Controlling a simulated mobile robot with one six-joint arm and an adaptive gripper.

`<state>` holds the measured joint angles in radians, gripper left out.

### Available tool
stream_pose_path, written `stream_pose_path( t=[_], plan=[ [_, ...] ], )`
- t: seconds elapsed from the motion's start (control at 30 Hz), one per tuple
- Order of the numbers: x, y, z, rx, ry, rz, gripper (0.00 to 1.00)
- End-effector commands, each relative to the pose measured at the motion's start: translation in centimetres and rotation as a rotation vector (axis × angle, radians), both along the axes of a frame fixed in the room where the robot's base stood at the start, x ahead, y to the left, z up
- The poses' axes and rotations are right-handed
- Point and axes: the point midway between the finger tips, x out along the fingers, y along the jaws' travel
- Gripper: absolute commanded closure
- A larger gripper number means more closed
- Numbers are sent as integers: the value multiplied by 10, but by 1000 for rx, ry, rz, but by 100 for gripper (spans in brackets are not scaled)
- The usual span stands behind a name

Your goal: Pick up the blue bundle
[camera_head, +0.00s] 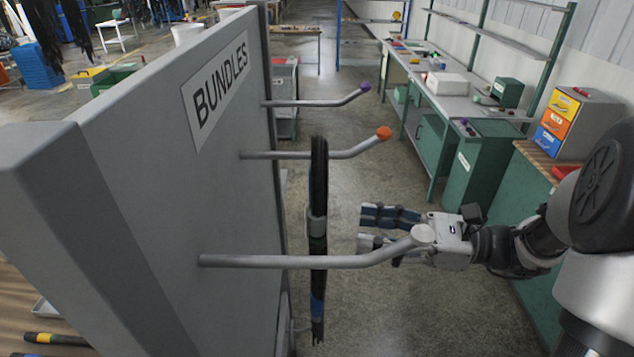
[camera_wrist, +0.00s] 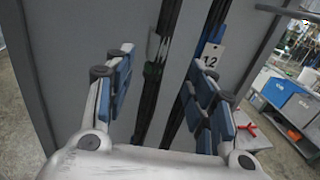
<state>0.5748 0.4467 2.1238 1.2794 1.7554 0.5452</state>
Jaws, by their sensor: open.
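A black hose bundle (camera_head: 318,180) hangs upright beside the grey panel, with a grey band around its middle and a blue band (camera_head: 318,304) near its lower end. It passes in front of the orange-tipped peg (camera_head: 352,153) and crosses the nearest, plain-tipped peg (camera_head: 280,262). My gripper (camera_head: 372,228) is open to the right of the bundle, apart from it, its blue-padded fingers pointing left. In the wrist view, dark hose strands (camera_wrist: 168,50) show beyond and between my open fingers (camera_wrist: 160,88), with a white tag marked 12 (camera_wrist: 209,55). Nothing is held.
The grey panel (camera_head: 180,170) carries a BUNDLES sign (camera_head: 217,85). A purple-tipped peg (camera_head: 315,102) sticks out farther back. Green workbenches (camera_head: 430,80) and a cabinet with coloured drawers (camera_head: 575,120) line the right side. The floor between is clear.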

Motion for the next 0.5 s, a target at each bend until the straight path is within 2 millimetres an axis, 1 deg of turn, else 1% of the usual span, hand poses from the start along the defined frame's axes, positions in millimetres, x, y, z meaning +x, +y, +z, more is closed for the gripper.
stream_pose_path(
  t=[0.03, 0.1, 0.2, 0.43, 0.5],
  plan=[
    [1, 12, 0, 0, 1, 6, 50],
    [5, 25, 0, -1, 0, 6, 50],
    [8, 40, 0, -1, 0, 5, 50],
    [11, 54, 0, -1, -1, 2, 50],
    [12, 64, 1, -1, 0, 4, 50]
  ],
)
